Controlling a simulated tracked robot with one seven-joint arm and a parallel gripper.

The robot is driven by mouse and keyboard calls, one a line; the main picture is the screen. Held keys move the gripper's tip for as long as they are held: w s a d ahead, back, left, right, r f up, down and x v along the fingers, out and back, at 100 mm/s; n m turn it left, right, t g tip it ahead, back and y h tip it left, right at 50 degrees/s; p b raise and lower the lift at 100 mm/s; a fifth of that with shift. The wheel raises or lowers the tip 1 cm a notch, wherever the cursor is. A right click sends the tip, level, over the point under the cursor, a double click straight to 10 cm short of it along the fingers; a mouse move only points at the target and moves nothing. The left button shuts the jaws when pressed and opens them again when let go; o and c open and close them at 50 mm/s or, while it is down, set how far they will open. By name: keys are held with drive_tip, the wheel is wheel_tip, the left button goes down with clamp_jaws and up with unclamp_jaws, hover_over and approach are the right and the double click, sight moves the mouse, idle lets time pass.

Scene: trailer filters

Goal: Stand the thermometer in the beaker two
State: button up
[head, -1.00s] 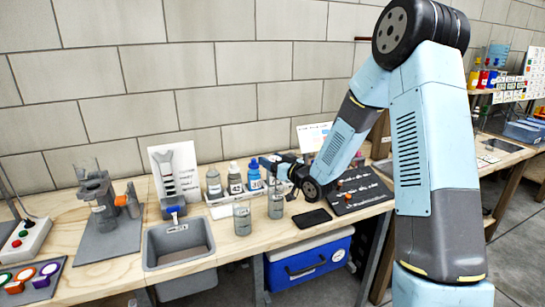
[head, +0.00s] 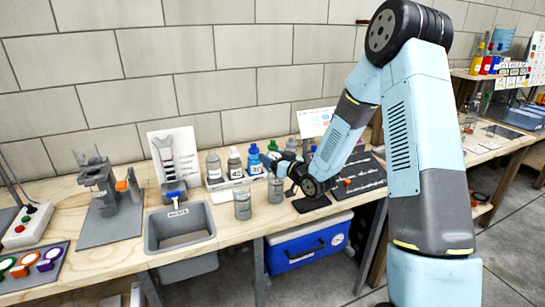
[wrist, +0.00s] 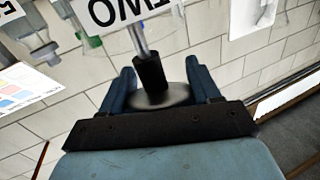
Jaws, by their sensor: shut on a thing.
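My gripper (wrist: 165,85) is shut on the thermometer, whose black grip (wrist: 151,72) and flat round disc sit between the blue fingers in the wrist view. Its thin metal stem (wrist: 139,40) runs away from the fingers, towards a white label reading TWO (wrist: 120,10). In the head view my gripper (head: 273,164) is just above the right-hand of two clear beakers (head: 275,190), which appears to be beaker two. The other beaker (head: 242,207) stands just to its left. The stem's tip is hidden, so I cannot tell whether it is inside the beaker.
A white rack of bottles (head: 234,177) stands close behind the beakers. A grey basin (head: 180,229) is set to the left. A black pad (head: 311,204) and a dark board (head: 358,183) lie to the right. A blue cooler (head: 308,245) is under the bench.

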drive_tip(key=o, duration=1.1)
drive_tip(key=shift+o, duration=0.2)
drive_tip(key=v, duration=1.4)
drive_tip(key=s+d+r+m+g+h, duration=0.1)
drive_tip(key=s+d+r+g+h, duration=0.1)
drive_tip(key=s+d+r+h, duration=0.25)
drive_tip(key=s+d+r+m+g+h, duration=0.1)
drive_tip(key=d+r+m+g+h, duration=0.1)
drive_tip(key=d+r+h, duration=0.35)
drive_tip(key=s+r+m+g, duration=0.1)
drive_tip(key=s+r, duration=0.2)
drive_tip(key=s, duration=0.5)
drive_tip(key=s+a+r+m+g, duration=0.1)
drive_tip(key=s+r+g, duration=0.1)
drive_tip(key=s, duration=0.6)
drive_tip(key=s+r+m+g, duration=0.1)
drive_tip(key=s+r+g, duration=0.1)
drive_tip(key=s+r, duration=0.3)
drive_tip(key=s, duration=0.3)
drive_tip(key=shift+a+h, duration=0.3)
drive_tip(key=shift+a, duration=0.05)
